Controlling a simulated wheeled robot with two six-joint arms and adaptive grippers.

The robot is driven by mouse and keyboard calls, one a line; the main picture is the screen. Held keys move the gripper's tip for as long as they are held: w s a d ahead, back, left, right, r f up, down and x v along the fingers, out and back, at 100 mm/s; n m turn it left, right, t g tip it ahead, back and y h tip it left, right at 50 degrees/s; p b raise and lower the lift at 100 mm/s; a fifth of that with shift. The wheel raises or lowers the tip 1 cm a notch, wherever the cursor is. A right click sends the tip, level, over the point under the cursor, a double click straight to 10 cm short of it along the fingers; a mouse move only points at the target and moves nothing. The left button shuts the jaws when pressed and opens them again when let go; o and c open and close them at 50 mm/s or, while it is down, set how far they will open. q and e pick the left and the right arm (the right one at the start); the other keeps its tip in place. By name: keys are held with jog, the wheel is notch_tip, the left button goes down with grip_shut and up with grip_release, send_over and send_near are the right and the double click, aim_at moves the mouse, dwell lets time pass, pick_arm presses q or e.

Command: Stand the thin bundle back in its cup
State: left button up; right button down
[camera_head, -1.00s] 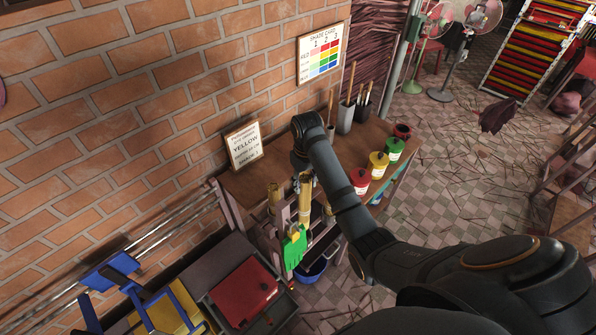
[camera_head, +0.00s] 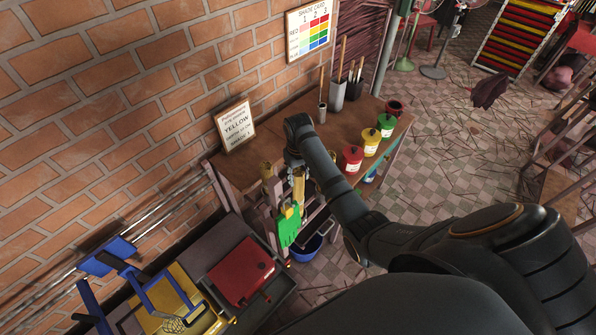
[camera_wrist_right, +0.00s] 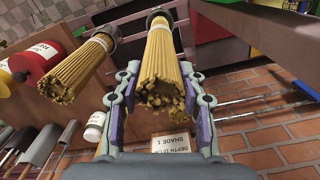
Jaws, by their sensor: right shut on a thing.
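My right gripper (camera_wrist_right: 160,105) is shut on a bundle of thin yellow sticks (camera_wrist_right: 167,72) in the right wrist view. The bundle's cut ends point towards the camera. Its far end meets a dark round cup (camera_wrist_right: 158,19); I cannot tell how deep it sits inside. In the head view the held bundle (camera_head: 299,190) stands roughly upright below my right wrist, at the bench's left end. A second yellow bundle (camera_wrist_right: 72,72) stands beside it with its far end at another dark cup (camera_wrist_right: 104,32). My left gripper is not in view.
The wooden bench (camera_head: 335,138) carries a YELLOW sign (camera_head: 235,123) and red (camera_head: 351,159), yellow (camera_head: 371,142) and green (camera_head: 386,125) pots. A green and yellow item (camera_head: 288,228) hangs close below the held bundle. A blue basin (camera_head: 306,247) is beneath.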

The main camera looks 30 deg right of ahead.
notch_tip(320, 180, down, 3)
jog(key=shift+f+b, duration=0.1)
jog(key=shift+b, duration=0.45)
jog(key=shift+f+b, duration=0.45)
jog(key=shift+f, duration=0.6)
jog(key=c, duration=0.7)
grip_release()
notch_tip(320, 180, up, 12)
